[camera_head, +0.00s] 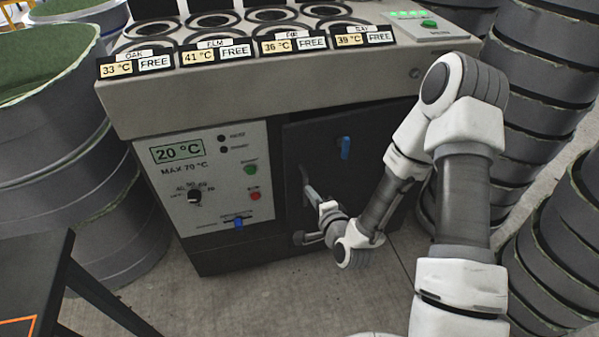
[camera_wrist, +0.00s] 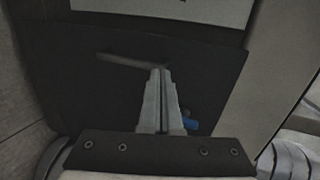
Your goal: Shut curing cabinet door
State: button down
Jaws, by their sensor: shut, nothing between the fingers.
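The curing cabinet's dark door (camera_head: 375,140) is to the right of the white control panel, partly hidden behind my arm. It looks close to the cabinet front; I cannot tell whether a small gap stays. A grey bar handle (camera_head: 304,178) is near its left edge, and a blue piece (camera_head: 345,148) is higher up. My gripper (camera_head: 310,192) is at the handle, shut and empty. In the wrist view my gripper's fingers (camera_wrist: 161,72) are together, pointing at the dark door (camera_wrist: 80,95), with the handle (camera_wrist: 130,60) beside the tips. Contact is unclear.
The control panel (camera_head: 212,180) reads 20 °C and has a knob, buttons and a blue slider. Pots with FREE labels sit in the cabinet's top. Stacked dark moulds (camera_head: 540,70) stand at right, large tubs (camera_head: 60,150) at left, a dark table (camera_head: 35,270) at lower left.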

jog(key=b, duration=0.1)
send_near(295, 168)
jog(key=x, duration=0.5)
jog(key=shift+w+a+f, duration=0.15)
jog(key=shift+f, duration=0.05)
jog(key=shift+w+a, duration=0.15)
jog(key=shift+w, duration=0.3)
